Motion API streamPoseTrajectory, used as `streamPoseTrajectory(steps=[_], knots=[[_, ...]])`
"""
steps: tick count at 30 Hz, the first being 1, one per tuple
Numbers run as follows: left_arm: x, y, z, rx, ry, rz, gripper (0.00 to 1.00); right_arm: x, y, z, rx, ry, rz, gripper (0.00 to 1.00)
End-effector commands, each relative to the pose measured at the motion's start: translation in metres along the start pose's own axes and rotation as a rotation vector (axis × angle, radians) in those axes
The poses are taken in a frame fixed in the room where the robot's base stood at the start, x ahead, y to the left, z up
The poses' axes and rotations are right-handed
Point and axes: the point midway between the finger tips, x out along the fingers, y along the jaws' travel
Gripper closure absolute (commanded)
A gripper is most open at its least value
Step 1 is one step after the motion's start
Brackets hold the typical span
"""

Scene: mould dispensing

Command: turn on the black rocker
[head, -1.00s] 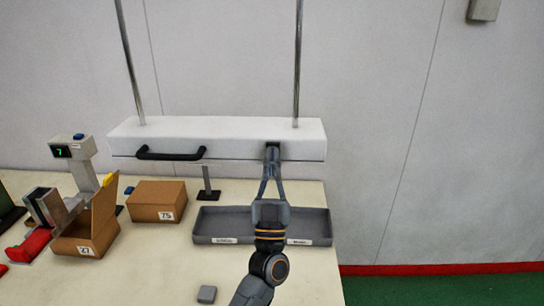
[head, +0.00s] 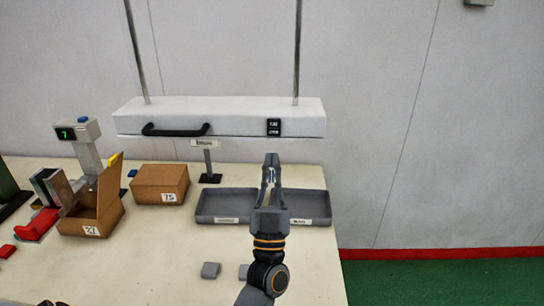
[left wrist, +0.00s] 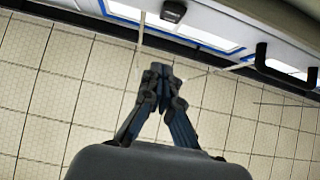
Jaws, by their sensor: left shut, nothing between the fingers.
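The black rocker (head: 273,127) is on the front face of the white overhead box (head: 225,118), right of its middle. It carries small white lettering that I cannot read, and I cannot tell which way it is tipped. It also shows as a small dark block at the top of the left wrist view (left wrist: 173,10). My left gripper (head: 271,158) is below the rocker, apart from it, with its fingertips together and nothing between them. The closed fingertips also show in the left wrist view (left wrist: 160,72). My right gripper is not in view.
A black handle (head: 176,131) sticks out of the box's front, left of the rocker. Below are a grey tray (head: 230,218), a small sign stand (head: 207,160) and cardboard boxes (head: 160,184). Pale blue-edged panels (left wrist: 205,38) show under the box; I cannot tell if they are lit.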

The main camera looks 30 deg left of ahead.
Motion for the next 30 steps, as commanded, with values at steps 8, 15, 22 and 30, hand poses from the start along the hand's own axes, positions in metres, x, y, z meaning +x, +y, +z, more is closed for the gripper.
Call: streamPoseTrajectory(steps=[8,15,22,30], knots=[[-0.042,0.000,-0.008,0.000,-0.001,0.000,1.00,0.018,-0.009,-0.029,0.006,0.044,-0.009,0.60],[-0.047,0.000,-0.012,0.001,0.001,0.000,1.00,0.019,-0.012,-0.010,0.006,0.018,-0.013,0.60],[-0.047,0.000,-0.012,0.000,0.001,0.000,1.00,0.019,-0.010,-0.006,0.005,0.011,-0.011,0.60],[-0.047,0.002,-0.011,-0.002,-0.006,0.012,1.00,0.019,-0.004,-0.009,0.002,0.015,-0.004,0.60]])
